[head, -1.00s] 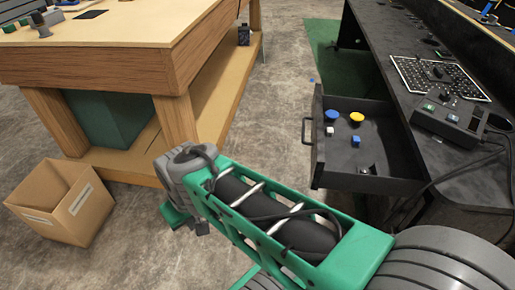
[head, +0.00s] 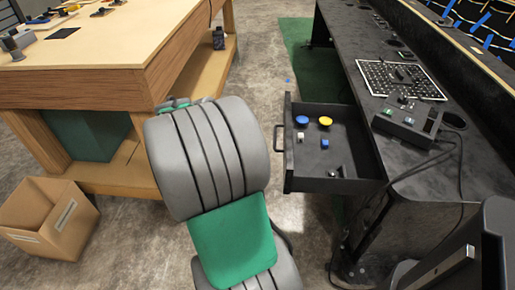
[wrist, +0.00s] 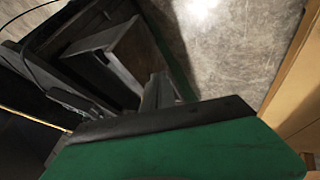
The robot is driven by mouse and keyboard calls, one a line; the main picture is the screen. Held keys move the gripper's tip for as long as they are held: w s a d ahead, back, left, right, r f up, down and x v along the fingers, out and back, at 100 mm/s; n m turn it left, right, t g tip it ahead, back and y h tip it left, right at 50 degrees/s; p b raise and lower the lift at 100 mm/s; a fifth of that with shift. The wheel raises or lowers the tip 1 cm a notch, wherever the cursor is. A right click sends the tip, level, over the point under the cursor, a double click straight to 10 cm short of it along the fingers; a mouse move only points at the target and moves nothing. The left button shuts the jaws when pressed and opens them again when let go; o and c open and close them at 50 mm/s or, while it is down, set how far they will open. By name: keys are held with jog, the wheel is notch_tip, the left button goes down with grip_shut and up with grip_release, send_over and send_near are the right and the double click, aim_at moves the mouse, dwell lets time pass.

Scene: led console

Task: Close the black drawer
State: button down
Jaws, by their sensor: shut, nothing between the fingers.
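The black drawer (head: 335,186) stands pulled out to the left from the black console (head: 410,165) in the head view. Its handle (head: 279,138) is on its left end. Inside it lie a blue button (head: 300,117), a yellow button (head: 325,121) and a few small parts. In the wrist view the drawer (wrist: 108,60) shows at upper left. My gripper (wrist: 157,90) is shut and empty, with its fingers pointing toward the drawer side; I cannot tell whether they touch it.
A wooden workbench (head: 110,62) stands at the left, with an open cardboard box (head: 45,215) on the floor before it. A control box (head: 410,120) with cables and a white-edged panel (head: 400,79) sit on the console top. Bare concrete floor lies between bench and drawer.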

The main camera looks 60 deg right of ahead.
jog(key=s+d+f+b, duration=0.1)
jog(key=s+d+f, duration=0.4)
jog(key=shift+s+d+f+b, duration=0.15)
jog(key=shift+d+f+b, duration=0.2)
jog(key=shift+f, duration=0.05)
